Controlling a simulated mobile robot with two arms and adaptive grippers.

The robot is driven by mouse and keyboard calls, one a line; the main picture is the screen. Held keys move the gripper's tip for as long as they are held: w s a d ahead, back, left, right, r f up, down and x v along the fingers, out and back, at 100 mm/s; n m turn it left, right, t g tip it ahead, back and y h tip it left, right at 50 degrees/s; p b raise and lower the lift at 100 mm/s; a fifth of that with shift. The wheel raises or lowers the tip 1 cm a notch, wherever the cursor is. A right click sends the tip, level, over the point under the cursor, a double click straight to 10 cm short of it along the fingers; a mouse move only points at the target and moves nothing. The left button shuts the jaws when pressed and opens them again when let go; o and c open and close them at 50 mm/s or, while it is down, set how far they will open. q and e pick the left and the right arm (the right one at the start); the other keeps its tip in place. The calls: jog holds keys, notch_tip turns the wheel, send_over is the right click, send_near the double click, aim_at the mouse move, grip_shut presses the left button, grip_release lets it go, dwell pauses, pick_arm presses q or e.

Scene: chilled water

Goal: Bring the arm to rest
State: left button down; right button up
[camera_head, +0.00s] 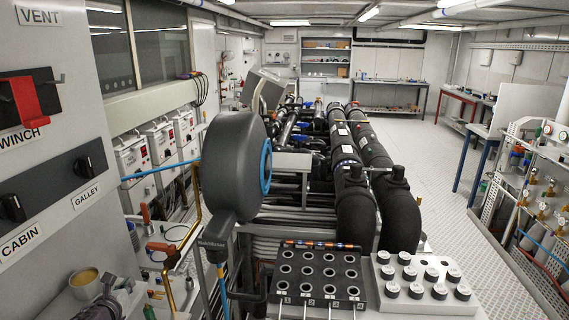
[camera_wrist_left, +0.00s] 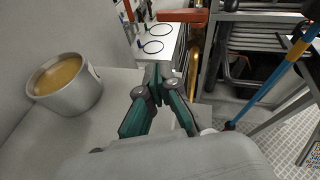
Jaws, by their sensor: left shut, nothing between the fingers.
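My left gripper (camera_head: 112,283) shows low at the left in the camera_head view, just right of a small grey metal pot (camera_head: 86,284) with tan contents. In the left wrist view the fingers of my left gripper (camera_wrist_left: 158,80) come together at their tips with nothing between them. The same pot (camera_wrist_left: 68,92) stands apart from the fingers, to their left, on a pale grey surface (camera_wrist_left: 85,135). My right gripper is in neither view.
A grey panel with a red hook (camera_head: 28,100) and black knobs (camera_head: 83,165) rises at the left. A black rack with several round holes (camera_head: 318,272) and a white block of capped jars (camera_head: 425,285) are in front. Large black pipes (camera_head: 355,190) run behind. Clear floor (camera_head: 425,170) lies right.

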pick_arm(q)
jog(key=s+d+f+n+g+h, duration=0.1)
jog(key=s+d+f+n+g, duration=0.1)
jog(key=s+d+f+n, duration=0.45)
jog(key=s+d+f+n+g, duration=0.25)
jog(key=s+d+n, duration=0.45)
jog(key=d, duration=0.5)
jog(key=s+d+n+g+h, duration=0.1)
jog(key=s+d+n+g, duration=0.25)
jog(key=s+n, duration=0.6)
jog(key=s+d+n+g+h, duration=0.2)
jog(key=s+d+n, duration=0.3)
jog(key=s, duration=0.7)
notch_tip(320, 180, down, 29)
jog(key=s+n+g+b, duration=0.1)
jog(key=g+b, duration=0.1)
jog(key=b, duration=0.2)
jog(key=s+a+f+b, duration=0.1)
jog(key=s+f, duration=0.7)
jog(key=f, duration=0.1)
jog(key=s+a+f+b, duration=0.1)
jog(key=s+a+f, duration=0.1)
jog(key=s+f, duration=0.7)
jog(key=shift+s+a+f+g+y+b, duration=0.15)
jog(key=shift+a+f+g+y+b, duration=0.2)
jog(key=shift+f, duration=0.4)
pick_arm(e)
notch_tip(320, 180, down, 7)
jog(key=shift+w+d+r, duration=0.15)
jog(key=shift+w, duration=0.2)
